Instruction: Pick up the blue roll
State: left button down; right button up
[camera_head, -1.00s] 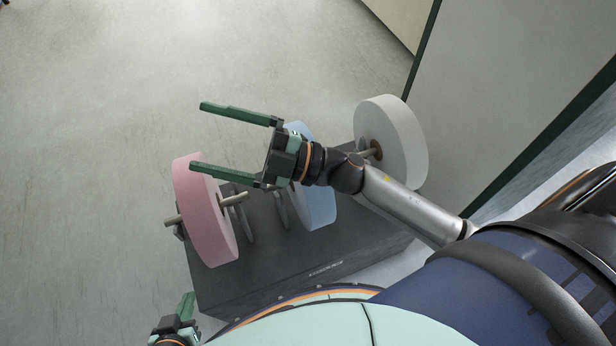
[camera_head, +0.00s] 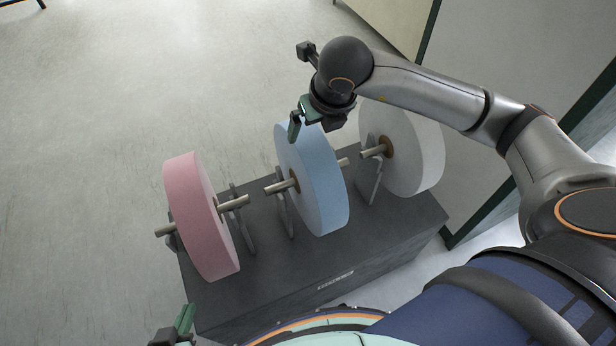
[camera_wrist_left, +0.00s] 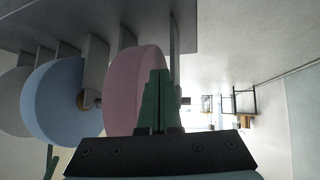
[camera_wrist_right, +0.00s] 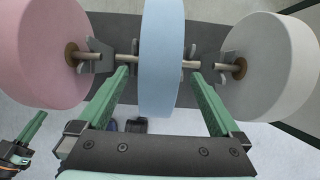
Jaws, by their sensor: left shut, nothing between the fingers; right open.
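The blue roll (camera_head: 318,185) stands upright on a metal shaft in the middle of the dark stand. It also shows in the right wrist view (camera_wrist_right: 161,55) and the left wrist view (camera_wrist_left: 62,98). My right gripper (camera_head: 294,125) points down above the blue roll's upper part. In the right wrist view my right gripper (camera_wrist_right: 160,80) is open, with one finger on each side of the blue roll and gaps to both. My left gripper (camera_head: 187,318) is shut and empty at the bottom left, also seen in the left wrist view (camera_wrist_left: 157,75).
A pink roll (camera_head: 203,222) stands on the stand to the left and a white roll (camera_head: 418,150) to the right. The dark stand (camera_head: 340,262) carries all three. A grey panel (camera_head: 510,60) rises at the right. The floor at left is clear.

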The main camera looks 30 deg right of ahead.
aim_at(309, 138)
jog(key=b+x, duration=0.1)
jog(key=x, duration=0.8)
jog(key=shift+r, duration=0.1)
jog(key=c, duration=1.6)
jog(key=shift+w+r, duration=0.15)
jog(key=shift+r, duration=0.1)
